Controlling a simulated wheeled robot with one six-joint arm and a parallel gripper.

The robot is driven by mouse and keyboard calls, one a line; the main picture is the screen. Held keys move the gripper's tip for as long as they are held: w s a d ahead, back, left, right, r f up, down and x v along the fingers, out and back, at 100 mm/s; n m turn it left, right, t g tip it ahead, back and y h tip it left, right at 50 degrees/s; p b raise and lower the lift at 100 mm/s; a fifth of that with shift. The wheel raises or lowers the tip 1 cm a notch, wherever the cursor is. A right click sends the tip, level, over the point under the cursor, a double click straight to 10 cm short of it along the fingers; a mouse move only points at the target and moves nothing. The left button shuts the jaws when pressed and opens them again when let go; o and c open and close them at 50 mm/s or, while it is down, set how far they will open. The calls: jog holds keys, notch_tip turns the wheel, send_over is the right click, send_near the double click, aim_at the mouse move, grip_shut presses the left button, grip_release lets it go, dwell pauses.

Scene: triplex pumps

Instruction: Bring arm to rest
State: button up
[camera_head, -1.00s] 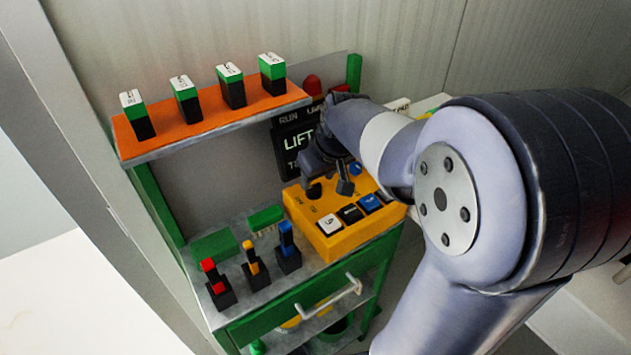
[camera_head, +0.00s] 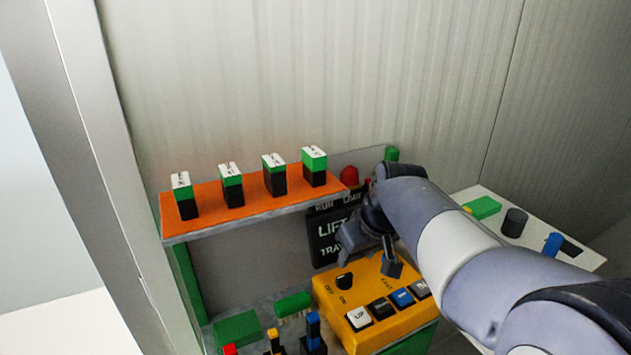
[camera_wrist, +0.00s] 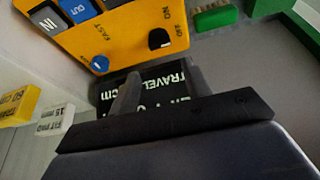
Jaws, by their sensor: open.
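My gripper (camera_head: 372,255) is open and empty. It hangs in the air above the yellow control box (camera_head: 362,332), in front of the black display panel (camera_head: 326,238). The box carries a black knob (camera_head: 344,281) and a row of buttons: white, black, blue and black. In the wrist view, the yellow box (camera_wrist: 120,28) is at the top, with its black knob (camera_wrist: 159,39) and a blue knob (camera_wrist: 100,64). The display panel (camera_wrist: 160,84) shows upside down beyond the dark fingers. My arm covers the right end of the box and part of the panel.
An orange shelf (camera_head: 260,205) holds several green-and-black blocks upright. Red, yellow and blue-topped holders stand at the lower edge, near green blocks (camera_head: 236,328). A white table (camera_head: 480,200) with small parts is at the right. A corrugated wall (camera_head: 300,70) closes the back.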

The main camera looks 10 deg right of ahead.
aim_at(345, 276)
jog(key=x, duration=0.9)
jog(key=shift+f, duration=0.45)
jog(key=shift+r+n, duration=0.1)
jog(key=shift+n, duration=0.2)
